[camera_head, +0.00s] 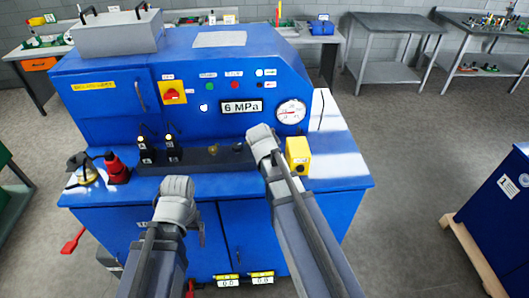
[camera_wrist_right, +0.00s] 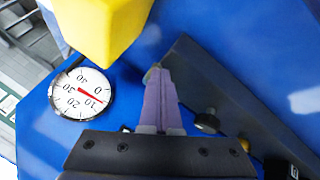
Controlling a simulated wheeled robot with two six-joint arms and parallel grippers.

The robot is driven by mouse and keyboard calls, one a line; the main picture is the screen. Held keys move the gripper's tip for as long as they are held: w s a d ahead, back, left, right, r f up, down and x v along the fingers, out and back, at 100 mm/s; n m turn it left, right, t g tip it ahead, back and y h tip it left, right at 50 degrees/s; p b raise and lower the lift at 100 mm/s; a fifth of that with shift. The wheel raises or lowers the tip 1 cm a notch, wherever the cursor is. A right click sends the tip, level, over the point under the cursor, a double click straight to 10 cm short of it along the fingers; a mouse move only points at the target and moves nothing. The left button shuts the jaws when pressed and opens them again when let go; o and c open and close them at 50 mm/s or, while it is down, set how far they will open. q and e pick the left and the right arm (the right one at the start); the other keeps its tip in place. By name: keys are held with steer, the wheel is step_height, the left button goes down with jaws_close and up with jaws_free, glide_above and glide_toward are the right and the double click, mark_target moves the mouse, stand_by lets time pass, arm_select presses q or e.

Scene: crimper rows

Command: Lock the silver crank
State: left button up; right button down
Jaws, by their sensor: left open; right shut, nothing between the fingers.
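I cannot clearly pick out a silver crank in either view. A dark rail (camera_head: 205,160) runs along the front ledge of the blue machine, with two upright black handles (camera_head: 159,150) on its left part and small knobs (camera_head: 213,150) to their right. In the right wrist view the rail (camera_wrist_right: 215,85) and a dark knob (camera_wrist_right: 207,122) are right of my right gripper (camera_wrist_right: 155,75), whose fingers are shut and empty. My left gripper (camera_head: 201,235) is open, low in front of the machine's cabinet, and mostly hidden by its own wrist.
A yellow box (camera_head: 298,155) stands close beside my right wrist and shows large in its camera (camera_wrist_right: 105,30). A red bottle-like object (camera_head: 116,168) and a brass object (camera_head: 82,168) stand at the ledge's left. A gauge (camera_head: 291,112) is on the panel.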

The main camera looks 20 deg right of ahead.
steer(key=shift+d, duration=0.4)
stand_by(0.5)
steer(key=s+r+p, duration=0.6)
steer(key=r+p, duration=0.2)
steer(key=shift+a, duration=0.35)
steer(key=s+a+f+g+y+b, duration=0.1)
steer(key=s+a+f+g+b, duration=0.2)
steer(key=s+a+f+b, duration=0.5)
steer(key=s+a+f+n+g+y+b, duration=0.1)
steer(key=s+a+f+g+b, duration=0.2)
steer(key=s+a+f+b, duration=0.6)
steer(key=a+f, duration=0.3)
steer(key=f, duration=0.2)
steer(key=shift+a+y+b, duration=0.3)
steer(key=shift+a+y, duration=0.1)
